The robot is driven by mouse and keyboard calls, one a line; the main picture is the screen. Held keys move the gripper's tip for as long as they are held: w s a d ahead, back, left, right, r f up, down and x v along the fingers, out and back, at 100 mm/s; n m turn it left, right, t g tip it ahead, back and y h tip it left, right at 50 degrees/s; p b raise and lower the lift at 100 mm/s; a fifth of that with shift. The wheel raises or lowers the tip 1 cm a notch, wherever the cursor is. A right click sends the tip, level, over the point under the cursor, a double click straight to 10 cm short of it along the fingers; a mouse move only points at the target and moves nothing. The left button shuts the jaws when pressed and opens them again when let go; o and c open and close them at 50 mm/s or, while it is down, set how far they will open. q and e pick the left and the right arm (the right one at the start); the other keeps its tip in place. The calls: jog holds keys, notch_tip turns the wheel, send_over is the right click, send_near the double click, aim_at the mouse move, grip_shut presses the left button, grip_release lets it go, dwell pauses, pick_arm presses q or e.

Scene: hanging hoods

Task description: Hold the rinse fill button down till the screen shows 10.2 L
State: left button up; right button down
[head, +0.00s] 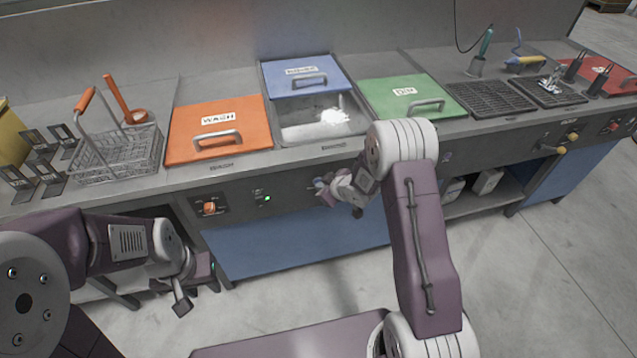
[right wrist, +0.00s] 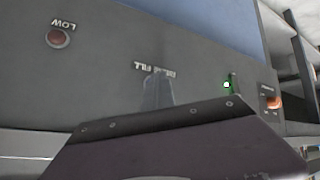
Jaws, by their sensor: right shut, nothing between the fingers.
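The rinse fill label (right wrist: 154,67) shows upside down on the grey front panel in the right wrist view, partly covered by my right gripper (right wrist: 157,82). My right gripper's fingers are shut with nothing between them and point at the panel right by the label. The button is hidden behind them, so I cannot tell whether they touch it. In the head view my right gripper (head: 322,190) is at the panel below the open basin. My left gripper (head: 183,303) hangs low in front of the counter, away from the panel; its fingers are unclear. I can read no litre figure.
The rinse basin (head: 290,134) is partly uncovered beside its blue lid (head: 306,68). An orange wash lid (head: 185,150) and a green lid (head: 385,91) flank it. A green light (right wrist: 227,85), an orange knob (right wrist: 273,103) and a red LOW lamp (right wrist: 58,39) are on the panel.

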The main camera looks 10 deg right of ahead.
jog(key=shift+s, duration=0.8)
jog(key=shift+s+d+b, duration=0.1)
jog(key=shift+s+b, duration=0.75)
jog(key=shift+s, duration=1.65)
